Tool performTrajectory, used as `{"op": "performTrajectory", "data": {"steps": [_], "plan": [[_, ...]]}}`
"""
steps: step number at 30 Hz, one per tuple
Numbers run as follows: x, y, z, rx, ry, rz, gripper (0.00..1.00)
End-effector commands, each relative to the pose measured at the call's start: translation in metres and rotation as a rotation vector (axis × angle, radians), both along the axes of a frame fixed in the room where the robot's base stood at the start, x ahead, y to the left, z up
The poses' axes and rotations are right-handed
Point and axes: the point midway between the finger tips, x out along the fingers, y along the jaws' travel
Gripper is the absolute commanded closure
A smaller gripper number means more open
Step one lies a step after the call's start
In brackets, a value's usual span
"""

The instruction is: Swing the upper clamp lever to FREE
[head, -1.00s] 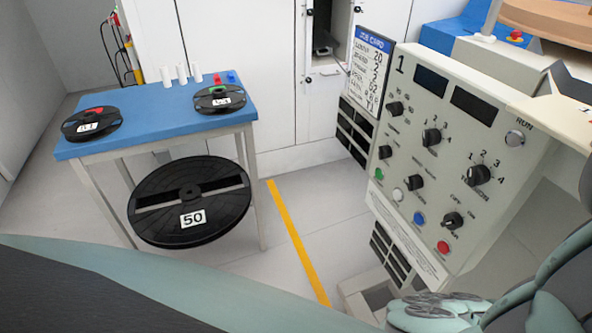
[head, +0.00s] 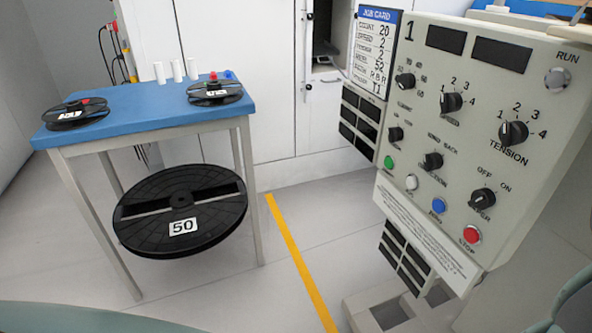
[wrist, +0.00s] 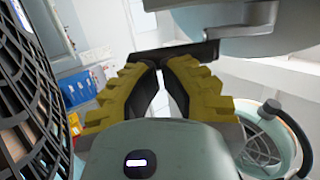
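My gripper (wrist: 160,74) shows in the wrist view with its yellow-padded fingers drawn together, only a thin bright slit between them. I make out nothing held. A dark bar crosses just beyond the fingertips; I cannot tell what it is part of. A dark, knob-ended arm (wrist: 287,122) lies over a pale round rim at the right of the wrist view, apart from the fingers; I cannot tell whether it is a clamp lever. I cannot make out the upper clamp lever or a FREE mark in either view.
The control panel (head: 470,130) with knobs and coloured buttons stands at the right in the head view. A blue table (head: 140,105) with small reels is at the left, a large reel (head: 150,222) marked 50 below it. Floor by the yellow line (head: 290,245) is clear.

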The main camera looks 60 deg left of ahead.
Motion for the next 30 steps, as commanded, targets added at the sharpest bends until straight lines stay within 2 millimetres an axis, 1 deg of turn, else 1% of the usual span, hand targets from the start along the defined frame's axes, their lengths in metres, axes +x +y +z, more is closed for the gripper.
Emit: {"op": "performTrajectory", "data": {"steps": [2,18,30], "plan": [[-0.002,-0.004,-0.001,-0.015,0.000,-0.004,1.00],[-0.008,-0.031,0.024,-0.009,0.000,-0.001,1.00],[-0.011,-0.042,0.039,-0.014,-0.002,-0.003,1.00]]}}
